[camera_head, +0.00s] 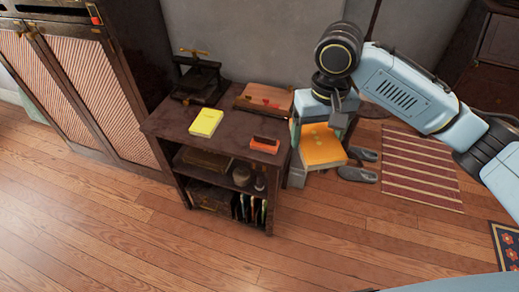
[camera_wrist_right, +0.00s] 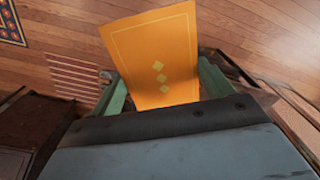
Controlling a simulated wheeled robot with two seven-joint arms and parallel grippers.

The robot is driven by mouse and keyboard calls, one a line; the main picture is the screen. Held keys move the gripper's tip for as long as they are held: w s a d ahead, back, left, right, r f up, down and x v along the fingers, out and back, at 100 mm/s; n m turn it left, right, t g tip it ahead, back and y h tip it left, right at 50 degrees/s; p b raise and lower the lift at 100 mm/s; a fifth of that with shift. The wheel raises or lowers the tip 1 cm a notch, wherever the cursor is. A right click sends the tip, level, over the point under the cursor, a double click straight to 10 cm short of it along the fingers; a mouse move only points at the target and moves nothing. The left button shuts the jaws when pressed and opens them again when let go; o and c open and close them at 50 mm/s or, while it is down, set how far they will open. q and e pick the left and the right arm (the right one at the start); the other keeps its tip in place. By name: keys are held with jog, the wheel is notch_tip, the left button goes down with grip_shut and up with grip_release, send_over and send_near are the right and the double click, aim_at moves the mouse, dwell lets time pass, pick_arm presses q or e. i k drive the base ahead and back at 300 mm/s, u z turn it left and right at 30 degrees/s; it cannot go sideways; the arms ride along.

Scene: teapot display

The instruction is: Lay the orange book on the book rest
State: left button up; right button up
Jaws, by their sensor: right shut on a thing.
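The orange book (camera_head: 321,147) is in my right gripper (camera_head: 319,126), to the right of the dark wooden shelf unit. In the right wrist view the orange book (camera_wrist_right: 158,60) stands out between the two green fingers, its cover with diamond marks facing the camera. My right gripper is shut on it. A wooden sloped stand (camera_head: 254,103) at the back right of the unit's top looks like the book rest. It is left of the gripper, apart from the book. A small red item lies on it. My left gripper is not in view.
The shelf unit's top (camera_head: 224,143) also holds a yellow book (camera_head: 206,122), a dark press (camera_head: 198,83) and a small orange-red box (camera_head: 265,145). Dark shoes (camera_head: 357,175) and a striped rug (camera_head: 415,168) lie on the floor to the right. The front floor is clear.

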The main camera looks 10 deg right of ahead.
aim_at(264, 96)
jog(key=z, duration=0.25)
jog(key=k, duration=0.35)
jog(key=u, duration=0.95)
jog(key=i, duration=1.9)
jog(key=z, duration=1.15)
